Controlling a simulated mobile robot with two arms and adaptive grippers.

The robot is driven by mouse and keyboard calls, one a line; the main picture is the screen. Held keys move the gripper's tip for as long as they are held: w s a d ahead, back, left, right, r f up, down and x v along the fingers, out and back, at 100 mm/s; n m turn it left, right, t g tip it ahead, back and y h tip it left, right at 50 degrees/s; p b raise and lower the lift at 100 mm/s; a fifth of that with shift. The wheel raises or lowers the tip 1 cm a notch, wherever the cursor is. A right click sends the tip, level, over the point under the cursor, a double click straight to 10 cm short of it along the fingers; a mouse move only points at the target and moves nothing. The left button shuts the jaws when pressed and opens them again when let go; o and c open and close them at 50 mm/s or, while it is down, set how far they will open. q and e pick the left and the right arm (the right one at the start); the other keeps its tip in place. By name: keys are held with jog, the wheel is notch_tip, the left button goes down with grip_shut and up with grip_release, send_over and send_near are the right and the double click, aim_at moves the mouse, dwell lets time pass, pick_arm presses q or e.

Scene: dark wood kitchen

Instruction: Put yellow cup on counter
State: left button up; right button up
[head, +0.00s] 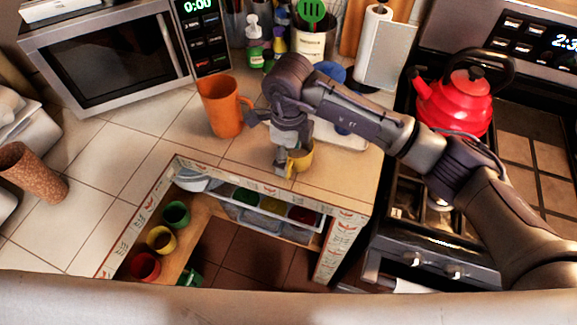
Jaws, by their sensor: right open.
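A yellow cup (301,160) stands on the tiled counter (238,150) near its front edge. My right gripper (284,165) is just above and to the left of this cup and hides part of it. Its jaws are open; whether a finger touches the cup I cannot tell. A second yellow cup (161,239) sits lower down, on a shelf at the left, between a green cup (176,214) and a red cup (145,266). My left gripper is not in view.
An orange pitcher (221,107) stands just left of my right gripper. A microwave (110,60) is at the back left. A red kettle (455,102) is on the stove, beyond my right arm. The left counter is mostly clear.

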notch_tip(320, 180, up, 7)
jog(key=b, duration=0.1)
jog(key=shift+b, duration=0.3)
jog(key=shift+f, duration=0.2)
